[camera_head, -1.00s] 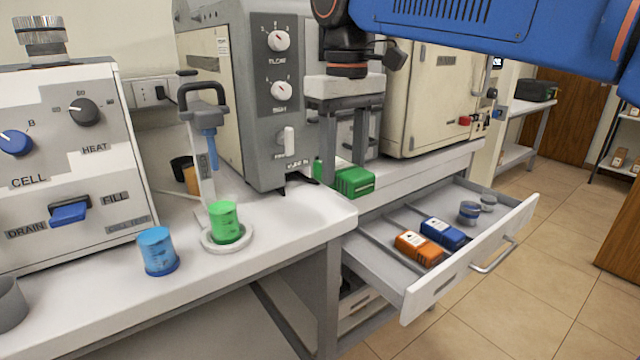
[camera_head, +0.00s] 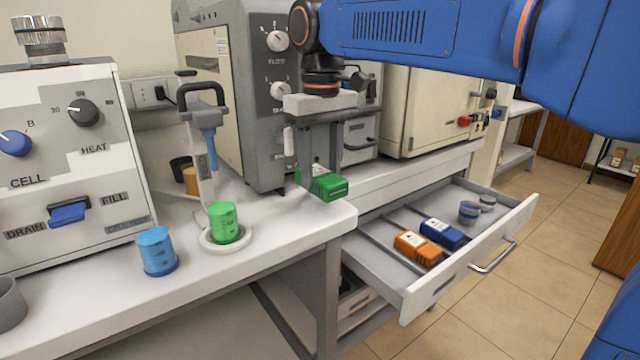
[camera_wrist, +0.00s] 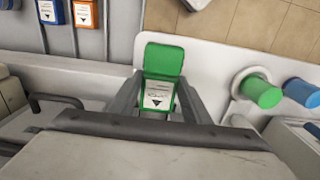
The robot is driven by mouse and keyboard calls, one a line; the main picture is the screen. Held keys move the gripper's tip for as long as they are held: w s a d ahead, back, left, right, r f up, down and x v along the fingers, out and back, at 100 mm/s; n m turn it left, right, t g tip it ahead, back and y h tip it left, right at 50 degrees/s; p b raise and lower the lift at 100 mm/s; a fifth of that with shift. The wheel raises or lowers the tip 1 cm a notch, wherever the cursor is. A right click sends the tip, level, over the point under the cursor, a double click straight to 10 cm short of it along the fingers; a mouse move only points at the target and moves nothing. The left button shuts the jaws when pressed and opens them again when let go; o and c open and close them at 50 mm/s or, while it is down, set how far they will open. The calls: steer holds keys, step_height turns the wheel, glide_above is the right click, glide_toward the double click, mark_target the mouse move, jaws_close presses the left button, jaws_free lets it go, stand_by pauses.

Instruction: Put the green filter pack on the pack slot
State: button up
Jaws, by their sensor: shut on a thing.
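The green filter pack (camera_head: 329,186) is a small box with a white label. My gripper (camera_head: 316,172) is shut on it, one finger on each side, and holds it over the right end of the white counter in the head view. In the wrist view the pack (camera_wrist: 161,62) sits between the two fingers of my gripper (camera_wrist: 159,98), its green cap end pointing away and its label facing the camera. Whether the pack touches the counter is hard to tell. I cannot pick out the pack slot for certain in either view.
An open drawer (camera_head: 418,290) holds an orange pack (camera_head: 418,249) and a blue pack (camera_head: 443,233). A green cup (camera_head: 223,222) stands on a round base, with a blue cup (camera_head: 157,250) nearby on the counter (camera_head: 290,238). A grey machine (camera_head: 262,130) stands behind my gripper.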

mark_target(320, 173)
steer(key=shift+w+a+f, duration=0.1)
steer(key=shift+w+f, duration=0.05)
steer(key=shift+f, duration=1.55)
steer(key=shift+f, duration=0.15)
steer(key=o, duration=1.1)
steer(key=shift+o, duration=0.2)
step_height(320, 173, up, 12)
steer(key=shift+r, duration=0.15)
steer(key=s+d+f+m+t, duration=0.1)
steer(key=s+d+f, duration=0.1)
steer(key=d, duration=0.3)
steer(key=s+d+f+m, duration=0.1)
steer(key=d+f, duration=0.2)
steer(key=d, duration=0.1)
steer(key=s+d+f+m+t, duration=0.2)
steer(key=s+d+f, duration=0.7)
steer(key=f, duration=0.4)
steer(key=s+d+f+m+t, duration=0.1)
steer(key=s+d+f+m, duration=0.1)
steer(key=s+d+f, duration=0.6)
step_height(320, 173, down, 5)
steer(key=shift+s+d+r+m+t, duration=0.1)
steer(key=shift+s+d+m+t, duration=0.3)
steer(key=shift+d, duration=0.1)
